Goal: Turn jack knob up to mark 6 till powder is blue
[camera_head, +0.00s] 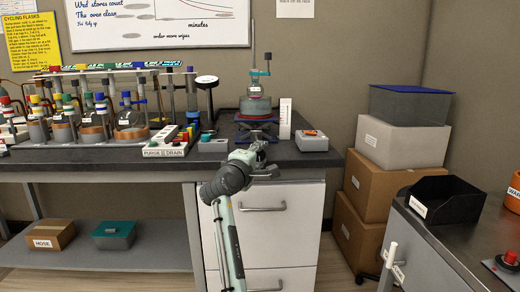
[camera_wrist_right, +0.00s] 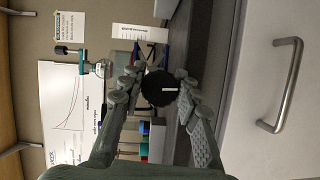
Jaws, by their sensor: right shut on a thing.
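The powder's colour cannot be made out. A white upright scale card (camera_head: 285,118) stands just right of the jack; its marks are too small to read. My right gripper (camera_head: 258,158) is at the front of the jack. In the wrist view, its fingers (camera_wrist_right: 160,92) are shut on the round black jack knob (camera_wrist_right: 158,89), which has a white pointer line. My left gripper is not in view.
A grey box with a red button (camera_head: 313,141) sits right of the card. A purge and drain panel (camera_head: 165,146) and a rack of several flasks (camera_head: 90,122) fill the bench's left. Drawers with handles (camera_head: 262,208) lie below the gripper.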

